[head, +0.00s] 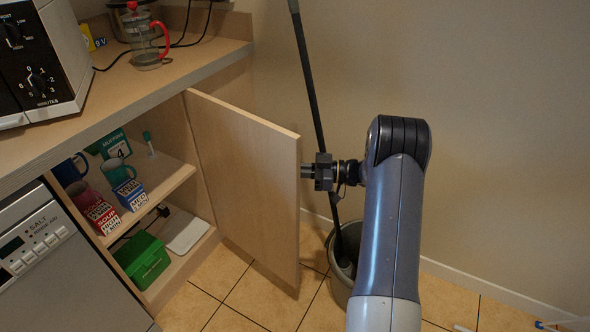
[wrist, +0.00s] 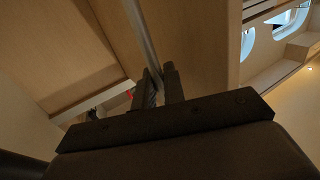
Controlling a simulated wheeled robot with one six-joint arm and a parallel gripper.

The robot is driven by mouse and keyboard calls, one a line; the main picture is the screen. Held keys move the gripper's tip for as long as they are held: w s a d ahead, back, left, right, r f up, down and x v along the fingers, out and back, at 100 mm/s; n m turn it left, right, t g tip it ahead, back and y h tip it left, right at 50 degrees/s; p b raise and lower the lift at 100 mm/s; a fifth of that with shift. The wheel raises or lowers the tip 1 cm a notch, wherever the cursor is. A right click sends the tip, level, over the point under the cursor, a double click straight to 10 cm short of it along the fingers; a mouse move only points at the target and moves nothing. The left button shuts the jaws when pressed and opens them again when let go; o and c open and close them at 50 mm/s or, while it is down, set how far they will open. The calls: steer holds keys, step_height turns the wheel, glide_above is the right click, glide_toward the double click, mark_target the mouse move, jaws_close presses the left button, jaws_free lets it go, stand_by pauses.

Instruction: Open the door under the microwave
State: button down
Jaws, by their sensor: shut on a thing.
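The cabinet door (head: 246,185) under the counter is swung wide open, standing out from the cabinet with its inner face toward the head camera. The microwave (head: 45,60) stands on the counter at upper left. My gripper (head: 312,172) is at the door's free edge, on its outer side. In the wrist view my gripper (wrist: 160,80) has its two dark fingers close together at a pale grey bar (wrist: 143,50), which looks like the door's handle. The gripper is shut on it. The head view hides the handle and the fingertips behind the door.
The open cabinet shows shelves (head: 165,185) with mugs, boxes and a green container (head: 142,258). A bucket (head: 345,260) with a mop (head: 308,85) stands on the tiles behind the door, close to my arm. A wall closes off the right. A dishwasher (head: 50,270) is at left.

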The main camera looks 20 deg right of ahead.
steer(key=shift+w+d+r+g, duration=0.1)
steer(key=shift+w+d+g, duration=0.2)
steer(key=shift+w, duration=0.1)
steer(key=c, duration=1.6)
jaws_free()
steer(key=shift+a, duration=0.15)
steer(key=shift+o, duration=0.2)
steer(key=p+v, duration=0.1)
steer(key=v, duration=1)
steer(key=shift+a, duration=0.15)
